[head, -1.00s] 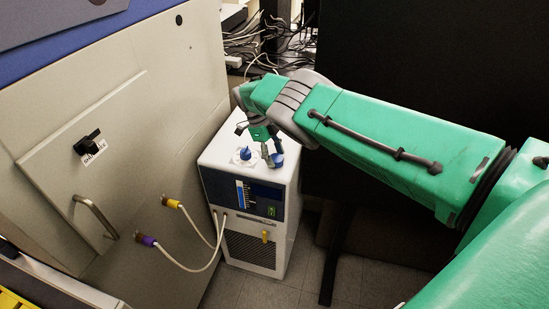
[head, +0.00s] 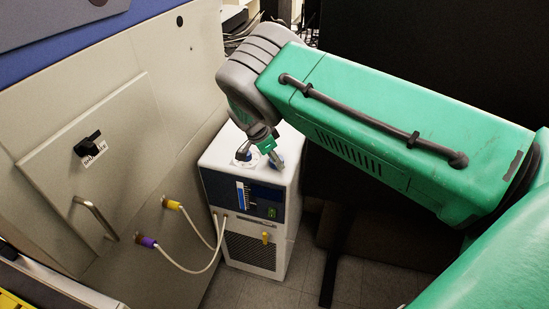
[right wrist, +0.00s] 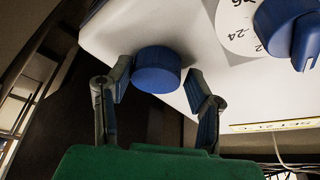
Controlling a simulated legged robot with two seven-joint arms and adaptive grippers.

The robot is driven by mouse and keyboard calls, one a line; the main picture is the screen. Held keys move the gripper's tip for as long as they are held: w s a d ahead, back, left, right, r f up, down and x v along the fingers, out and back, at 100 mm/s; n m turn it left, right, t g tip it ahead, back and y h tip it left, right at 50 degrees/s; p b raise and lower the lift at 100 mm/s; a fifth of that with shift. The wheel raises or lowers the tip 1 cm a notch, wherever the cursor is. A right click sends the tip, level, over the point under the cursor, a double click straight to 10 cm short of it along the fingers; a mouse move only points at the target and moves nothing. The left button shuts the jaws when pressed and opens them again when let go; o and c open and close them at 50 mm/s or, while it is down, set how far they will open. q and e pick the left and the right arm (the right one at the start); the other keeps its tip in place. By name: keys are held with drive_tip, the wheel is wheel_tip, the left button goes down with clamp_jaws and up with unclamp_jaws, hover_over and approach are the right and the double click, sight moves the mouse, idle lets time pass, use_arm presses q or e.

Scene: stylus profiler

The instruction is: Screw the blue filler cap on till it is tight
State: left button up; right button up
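The blue filler cap (right wrist: 157,69) is a short round cylinder at the edge of the white top of the chiller unit (head: 248,247). In the head view the blue cap (head: 278,160) is small and partly hidden by my right gripper (head: 273,158). In the right wrist view my right gripper (right wrist: 160,84) is open, with one finger on each side of the cap. A gap shows at the right finger; the left fingertip is very close to the cap and contact cannot be told. What lies under the cap is hidden. My left gripper is not in view.
A blue dial knob (right wrist: 288,28) on a numbered white disc stands beside the cap. A beige cabinet (head: 130,110) with a handle is on the left. Two pale hoses (head: 203,262) run from it to the unit. A dark panel (head: 430,55) stands behind my arm.

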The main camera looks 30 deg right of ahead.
drive_tip(key=n+t, duration=0.1)
drive_tip(key=n, duration=0.2)
drive_tip(key=n+t, duration=0.2)
drive_tip(key=n, duration=0.2)
drive_tip(key=shift+s+y, duration=0.2)
drive_tip(key=shift+y, duration=0.1)
drive_tip(key=n+t+y, duration=0.1)
drive_tip(key=n, duration=0.2)
drive_tip(key=n+t+y, duration=0.1)
drive_tip(key=n, duration=0.3)
drive_tip(key=shift+s, duration=0.1)
drive_tip(key=n+y, duration=0.1)
drive_tip(key=n, duration=0.2)
drive_tip(key=n+y, duration=0.1)
drive_tip(key=n, duration=0.2)
drive_tip(key=shift+d, duration=0.15)
drive_tip(key=n+y, duration=0.1)
drive_tip(key=n, duration=0.3)
drive_tip(key=shift+d+y, duration=0.15)
drive_tip(key=shift+y, duration=0.25)
drive_tip(key=shift+f+n+y, duration=0.1)
drive_tip(key=shift+n+y, duration=0.3)
drive_tip(key=shift+n, duration=0.7)
drive_tip(key=shift+s, duration=0.1)
